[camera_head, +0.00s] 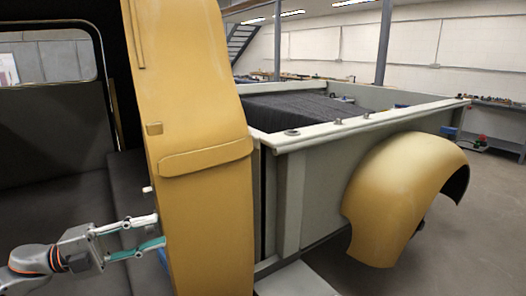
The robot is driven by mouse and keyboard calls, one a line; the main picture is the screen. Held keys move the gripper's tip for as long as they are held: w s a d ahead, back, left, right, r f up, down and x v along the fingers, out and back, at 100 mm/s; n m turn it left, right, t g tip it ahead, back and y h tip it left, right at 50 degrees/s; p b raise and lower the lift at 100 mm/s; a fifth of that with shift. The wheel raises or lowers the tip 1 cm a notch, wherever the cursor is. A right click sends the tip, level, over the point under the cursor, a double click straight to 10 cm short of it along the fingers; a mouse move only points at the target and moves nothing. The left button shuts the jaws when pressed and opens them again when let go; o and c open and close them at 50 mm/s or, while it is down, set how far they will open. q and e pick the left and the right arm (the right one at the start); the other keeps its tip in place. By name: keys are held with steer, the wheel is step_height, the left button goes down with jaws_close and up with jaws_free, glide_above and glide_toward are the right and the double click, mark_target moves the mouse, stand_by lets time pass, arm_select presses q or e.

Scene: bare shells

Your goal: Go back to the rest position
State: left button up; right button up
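My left gripper (158,230) is at the lower left of the head view, pointing right. Its two fingers are spread, one above the other, and nothing shows between them. The fingertips are at the left edge of the tall yellow body panel (205,220). I cannot tell whether they touch it. My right gripper is not in view.
The yellow panel belongs to an old truck with a grey bed (310,195) and a yellow rear fender (400,190). A dark cab interior (50,130) is at left. Open concrete floor (470,240) lies at right. A workbench (490,105) stands along the back wall.

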arm_select(q)
steer(key=s+d+f+n+t+y+p, duration=0.1)
steer(key=s+d+f+n+t+y, duration=0.15)
steer(key=f+n+t+y, duration=0.5)
steer(key=s+d+f+n+t+y+p, duration=0.1)
steer(key=s+d+f+n+t+y, duration=0.15)
steer(key=f+n, duration=0.95)
steer(key=s+f+n+g+y, duration=0.6)
steer(key=s+f+n, duration=0.1)
steer(key=s+f, duration=1.1)
step_height(320, 180, down, 3)
steer(key=shift+s+d+r, duration=0.1)
steer(key=shift+s+d, duration=0.05)
steer(key=shift+s, duration=0.15)
steer(key=shift+n, duration=0.25)
steer(key=shift+c, duration=0.8)
steer(key=shift+w, duration=0.1)
